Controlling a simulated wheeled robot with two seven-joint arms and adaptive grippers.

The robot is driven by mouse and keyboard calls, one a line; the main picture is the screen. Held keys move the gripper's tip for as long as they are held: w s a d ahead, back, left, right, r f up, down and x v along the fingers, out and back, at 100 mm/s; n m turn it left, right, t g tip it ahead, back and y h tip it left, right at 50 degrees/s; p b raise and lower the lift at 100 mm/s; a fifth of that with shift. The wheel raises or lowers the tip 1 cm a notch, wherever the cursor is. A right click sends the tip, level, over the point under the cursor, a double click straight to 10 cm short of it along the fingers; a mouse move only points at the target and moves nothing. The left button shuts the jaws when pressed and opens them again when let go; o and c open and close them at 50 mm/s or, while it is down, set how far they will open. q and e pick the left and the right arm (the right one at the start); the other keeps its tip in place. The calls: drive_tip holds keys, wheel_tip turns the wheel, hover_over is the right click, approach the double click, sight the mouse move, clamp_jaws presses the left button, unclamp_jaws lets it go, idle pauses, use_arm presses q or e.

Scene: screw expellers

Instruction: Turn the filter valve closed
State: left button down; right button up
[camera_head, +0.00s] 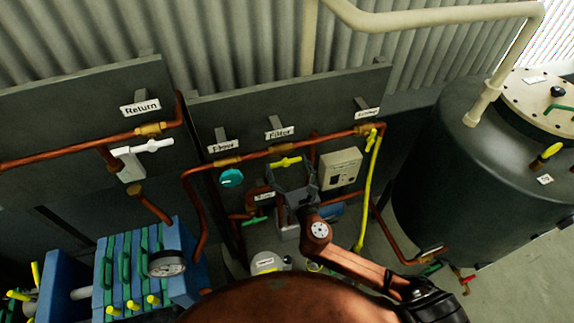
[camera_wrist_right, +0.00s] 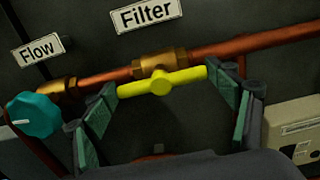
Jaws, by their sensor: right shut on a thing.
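The filter valve's yellow handle (camera_head: 285,162) sits on a copper pipe below the Filter label (camera_head: 279,133). In the right wrist view the handle (camera_wrist_right: 161,83) hangs just under a brass fitting (camera_wrist_right: 165,62) and lies roughly parallel to the pipe, tilted up to the right. My right gripper (camera_head: 290,172) reaches it from below. Its green-padded fingers (camera_wrist_right: 163,97) stand at both ends of the handle and are shut on it. Parts of the pads are hidden by the gripper's own links. My left gripper is out of view.
A teal Flow knob (camera_head: 231,178) is close on the left, and a beige control box (camera_head: 342,168) on the right. A Return valve (camera_head: 154,145) is on the left panel, a large tank (camera_head: 440,170) at right.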

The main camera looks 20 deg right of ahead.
drive_tip(key=c, duration=0.4)
drive_tip(key=shift+m, duration=0.4)
drive_tip(key=m, duration=0.2)
drive_tip(key=shift+d+m, duration=0.1)
drive_tip(key=shift+m, duration=0.3)
drive_tip(key=m, duration=0.4)
drive_tip(key=shift+d+m, duration=0.1)
drive_tip(key=shift+m, duration=0.2)
drive_tip(key=m, duration=0.5)
drive_tip(key=shift+f, duration=0.1)
drive_tip(key=m, duration=0.4)
drive_tip(key=shift+f+m, duration=0.1)
drive_tip(key=shift+m, duration=0.2)
